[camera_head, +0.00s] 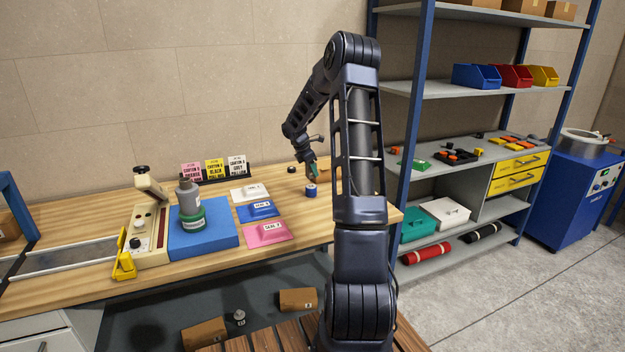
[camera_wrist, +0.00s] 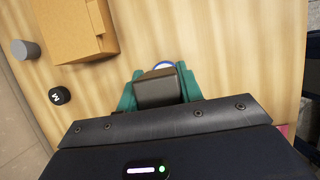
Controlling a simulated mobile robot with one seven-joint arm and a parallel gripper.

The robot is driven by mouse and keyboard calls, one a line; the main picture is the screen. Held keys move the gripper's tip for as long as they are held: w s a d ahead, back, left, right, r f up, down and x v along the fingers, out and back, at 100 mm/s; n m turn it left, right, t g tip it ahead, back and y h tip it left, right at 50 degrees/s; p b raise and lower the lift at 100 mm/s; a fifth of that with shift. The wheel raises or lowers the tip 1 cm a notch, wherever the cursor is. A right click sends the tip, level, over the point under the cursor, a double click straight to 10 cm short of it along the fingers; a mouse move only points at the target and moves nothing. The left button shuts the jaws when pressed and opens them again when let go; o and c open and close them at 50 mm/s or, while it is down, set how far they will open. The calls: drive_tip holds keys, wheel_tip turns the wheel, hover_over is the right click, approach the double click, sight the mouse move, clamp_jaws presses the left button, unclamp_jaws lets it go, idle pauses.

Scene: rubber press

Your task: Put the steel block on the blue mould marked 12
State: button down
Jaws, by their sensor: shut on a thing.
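My gripper (camera_head: 311,170) is over the right part of the wooden bench. In the wrist view its green fingers (camera_wrist: 158,92) are shut on a grey steel block (camera_wrist: 158,92), one finger on each side. A small round blue thing with a pale top (camera_head: 311,190) stands on the bench just below my gripper. In the wrist view only its blue and white edge (camera_wrist: 163,64) shows beyond the block. It looks like the blue mould, but I cannot read a 12 on it. I cannot tell whether the block touches it.
In the wrist view a cardboard box (camera_wrist: 75,28), a grey cylinder (camera_wrist: 25,50) and a black puck (camera_wrist: 59,96) lie left of my gripper. White, blue (camera_head: 259,210) and pink (camera_head: 266,233) labelled packs lie left on the bench. A shelf rack (camera_head: 450,87) stands right.

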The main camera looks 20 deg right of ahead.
sight(313, 177)
drive_tip(key=shift+f, duration=2.15)
drive_tip(key=shift+f, duration=0.1)
drive_tip(key=c, duration=0.9)
unclamp_jaws()
